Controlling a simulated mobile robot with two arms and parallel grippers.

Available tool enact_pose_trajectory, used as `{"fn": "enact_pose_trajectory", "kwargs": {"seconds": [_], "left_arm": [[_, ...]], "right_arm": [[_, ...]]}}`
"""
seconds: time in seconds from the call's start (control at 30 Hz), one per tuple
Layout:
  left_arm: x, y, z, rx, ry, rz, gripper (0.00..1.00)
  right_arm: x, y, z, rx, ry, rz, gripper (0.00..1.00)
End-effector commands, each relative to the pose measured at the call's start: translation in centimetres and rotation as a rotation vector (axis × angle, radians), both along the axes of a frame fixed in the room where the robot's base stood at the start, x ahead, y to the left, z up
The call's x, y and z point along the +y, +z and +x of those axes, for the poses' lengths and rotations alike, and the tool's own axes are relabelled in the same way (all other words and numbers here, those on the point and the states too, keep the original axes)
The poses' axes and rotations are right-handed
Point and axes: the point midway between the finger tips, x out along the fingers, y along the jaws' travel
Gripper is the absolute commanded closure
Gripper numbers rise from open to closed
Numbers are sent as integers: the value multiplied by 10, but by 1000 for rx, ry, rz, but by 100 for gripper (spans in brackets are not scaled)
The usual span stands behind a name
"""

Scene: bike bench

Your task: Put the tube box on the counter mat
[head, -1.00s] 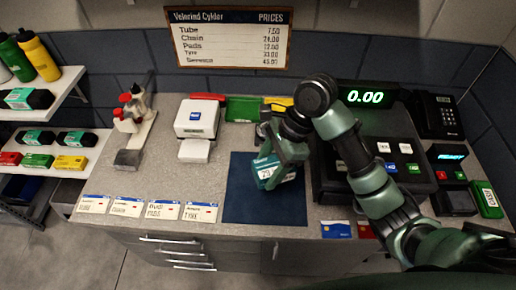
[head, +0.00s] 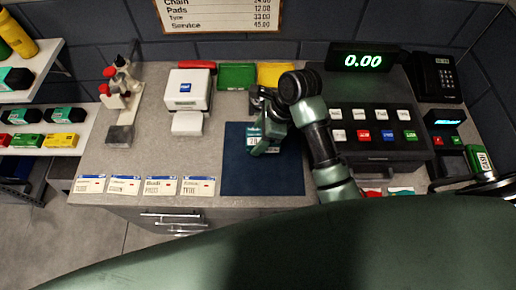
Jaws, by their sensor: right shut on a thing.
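The tube box (head: 254,136), teal and white with a printed label, is in my right gripper (head: 264,138). The gripper is shut on it, and its fingers and wrist hide part of the box. The box is over the upper middle of the dark blue counter mat (head: 246,179). I cannot tell whether its underside touches the mat. The lower part of the mat is bare.
A till (head: 376,155) with coloured keys stands right of the mat. A white device (head: 188,90) and a red-and-white tool stand (head: 122,88) are to the left. Price cards (head: 160,186) line the front edge. Green (head: 237,77) and yellow (head: 275,75) trays lie behind.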

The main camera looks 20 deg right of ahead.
Motion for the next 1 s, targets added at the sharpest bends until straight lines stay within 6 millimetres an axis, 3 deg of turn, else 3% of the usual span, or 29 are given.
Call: {"fn": "enact_pose_trajectory", "kwargs": {"seconds": [0.53, 0.97, 1.0], "left_arm": [[4, 11, 1, -3, 2, 4, 64], [4, 11, -1, 1, 2, 4, 64], [4, 11, -1, 1, 1, 4, 64]], "right_arm": [[0, -66, -1, 1, 1, 1, 92], [0, -74, 0, -1, 1, 2, 92], [0, -74, 0, -1, 1, 1, 36]]}}
